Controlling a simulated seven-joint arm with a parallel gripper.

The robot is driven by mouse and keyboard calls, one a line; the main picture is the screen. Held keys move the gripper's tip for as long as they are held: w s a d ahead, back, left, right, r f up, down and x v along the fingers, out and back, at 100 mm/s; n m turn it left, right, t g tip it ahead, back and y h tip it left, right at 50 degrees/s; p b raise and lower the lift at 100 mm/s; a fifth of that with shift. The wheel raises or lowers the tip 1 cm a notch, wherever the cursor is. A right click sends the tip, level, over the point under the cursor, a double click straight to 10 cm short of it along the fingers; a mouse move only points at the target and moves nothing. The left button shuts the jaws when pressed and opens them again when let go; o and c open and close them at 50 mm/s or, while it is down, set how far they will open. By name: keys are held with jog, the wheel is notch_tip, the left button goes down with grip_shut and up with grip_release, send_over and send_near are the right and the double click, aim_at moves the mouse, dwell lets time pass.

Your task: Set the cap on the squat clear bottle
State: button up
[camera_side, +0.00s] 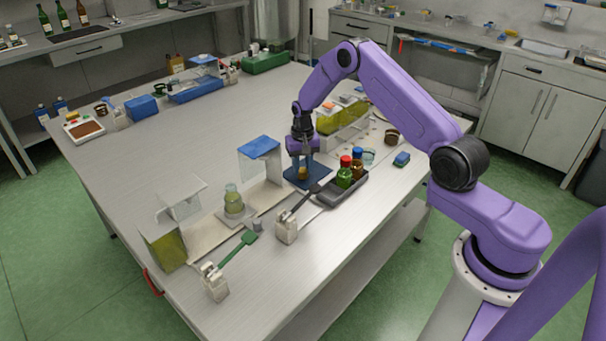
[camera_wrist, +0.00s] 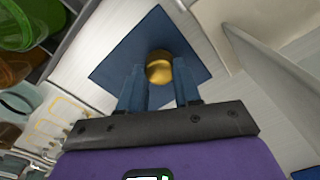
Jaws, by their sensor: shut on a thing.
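My gripper (camera_side: 302,168) points down over a blue square mat (camera_side: 312,182) on the table. Its two blue fingers (camera_wrist: 160,88) are shut on a round gold cap (camera_wrist: 160,69), seen from above over the blue mat in the wrist view. In the side view the gold cap (camera_side: 302,174) shows low between the fingertips; whether it touches the mat I cannot tell.
The table's left middle is clear.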

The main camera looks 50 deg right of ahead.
aim_at(303, 169)
jog(key=shift+r, duration=3.15)
jog(key=shift+r, duration=0.15)
notch_tip(303, 169, up, 14)
jog(key=f, duration=0.1)
jog(key=w+a+n, duration=0.1)
jog(key=a, duration=0.3)
jog(key=a+n, duration=0.1)
jog(key=a, duration=0.3)
jog(key=w+a+n, duration=0.1)
jog(key=a, duration=0.3)
jog(key=shift+w+a+r, duration=0.3)
jog(key=shift+a+r, duration=0.05)
jog(key=a+n, duration=0.3)
jog(key=a, duration=0.9)
jog(key=shift+a+f, duration=0.2)
jog(key=shift+f, duration=4.1)
jog(key=shift+s+f, duration=0.1)
jog(key=shift+f, duration=0.35)
